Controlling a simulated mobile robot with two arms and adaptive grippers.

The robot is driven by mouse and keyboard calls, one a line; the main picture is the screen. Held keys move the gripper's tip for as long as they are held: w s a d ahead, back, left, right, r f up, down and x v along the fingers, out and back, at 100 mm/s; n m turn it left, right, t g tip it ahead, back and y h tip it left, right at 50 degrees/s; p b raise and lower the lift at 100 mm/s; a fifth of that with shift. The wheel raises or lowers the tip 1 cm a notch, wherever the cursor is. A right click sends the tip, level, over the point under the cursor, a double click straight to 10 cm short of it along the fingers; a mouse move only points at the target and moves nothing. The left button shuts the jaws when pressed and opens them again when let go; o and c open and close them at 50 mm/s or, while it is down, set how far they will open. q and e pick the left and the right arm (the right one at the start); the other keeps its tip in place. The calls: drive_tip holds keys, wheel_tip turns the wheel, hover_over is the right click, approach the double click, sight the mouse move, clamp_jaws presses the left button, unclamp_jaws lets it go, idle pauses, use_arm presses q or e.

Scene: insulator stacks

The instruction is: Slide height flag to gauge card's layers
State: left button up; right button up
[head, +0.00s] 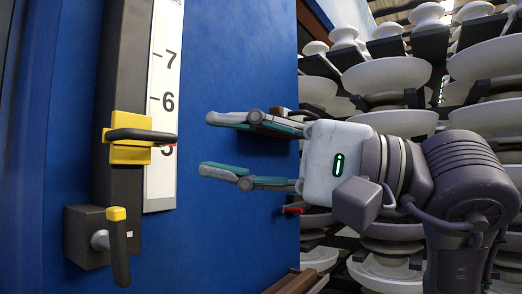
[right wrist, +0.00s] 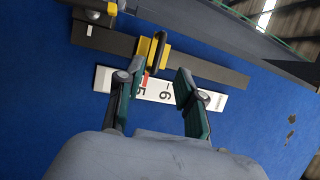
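The height flag is a yellow slider (head: 130,153) with a black handle and a red pointer tip, on a dark vertical rail (head: 121,75). Its pointer sits at about the 5 on the white number scale (head: 163,90). My right gripper (head: 205,143) is open and empty, right of the flag at about its height, fingers towards it. In the right wrist view the flag (right wrist: 147,52) lies just beyond the open fingers (right wrist: 158,72), apart from them. No gauge card is recognisable in either view. My left gripper is out of view.
Below the flag, a dark box (head: 84,238) carries a black lever with a yellow end (head: 117,214). The blue panel (head: 240,50) is otherwise mostly bare. Stacks of white insulators (head: 390,75) on dark frames stand at the right, behind my right arm.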

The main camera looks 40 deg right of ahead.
drive_tip(key=shift+v, duration=1.55)
drive_tip(key=shift+a, duration=0.1)
